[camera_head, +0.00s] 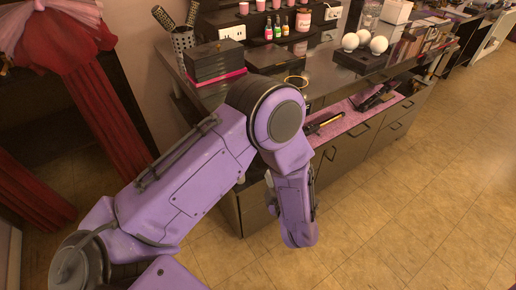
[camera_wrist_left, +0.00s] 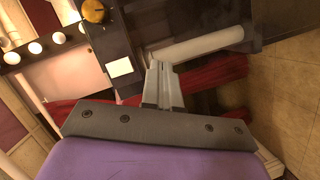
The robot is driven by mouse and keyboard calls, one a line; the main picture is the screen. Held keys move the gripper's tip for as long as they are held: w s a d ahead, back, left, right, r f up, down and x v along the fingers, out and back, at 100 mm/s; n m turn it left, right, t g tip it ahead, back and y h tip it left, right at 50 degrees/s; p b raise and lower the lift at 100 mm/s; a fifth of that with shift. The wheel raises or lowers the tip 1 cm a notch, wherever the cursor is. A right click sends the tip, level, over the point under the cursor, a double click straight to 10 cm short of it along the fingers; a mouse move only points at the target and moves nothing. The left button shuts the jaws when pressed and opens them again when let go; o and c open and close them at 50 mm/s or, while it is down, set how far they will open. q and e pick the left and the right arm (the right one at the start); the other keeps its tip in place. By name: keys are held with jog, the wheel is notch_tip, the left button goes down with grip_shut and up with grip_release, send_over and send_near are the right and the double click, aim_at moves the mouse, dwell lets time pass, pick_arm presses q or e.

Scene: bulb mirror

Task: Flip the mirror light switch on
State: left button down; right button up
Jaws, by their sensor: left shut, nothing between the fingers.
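My left gripper (camera_wrist_left: 160,68) is shut and empty in the left wrist view, its grey fingers together. In that view a row of round white bulbs (camera_wrist_left: 35,48) runs along a frame at the upper left, beside a pale panel that may be the mirror (camera_wrist_left: 78,70). A small white square plate (camera_wrist_left: 119,67) is on a dark surface left of the fingertips, apart from them in the picture. I cannot tell whether it is the light switch or how it is set. In the head view my purple left arm hangs bent before the counter. My right gripper is not in view.
A dark counter (camera_head: 214,95) with drawers holds black boxes (camera_head: 214,60), a brush holder (camera_head: 183,42) and white globes (camera_head: 379,45). White plates (camera_head: 232,31) are on the shelf unit. A red curtain (camera_head: 100,110) hangs at left. The tiled floor (camera_head: 420,190) at right is clear.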

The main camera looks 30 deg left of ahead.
pick_arm(q)
jog(key=d+r+n+g+y, duration=0.3)
jog(key=d+r+n, duration=0.25)
jog(key=n, duration=0.25)
jog(key=s+r+p+x, duration=0.1)
jog(key=p+x, duration=0.3)
jog(key=x, duration=1)
jog(key=shift+a+p, duration=0.3)
jog(key=shift+a, duration=0.3)
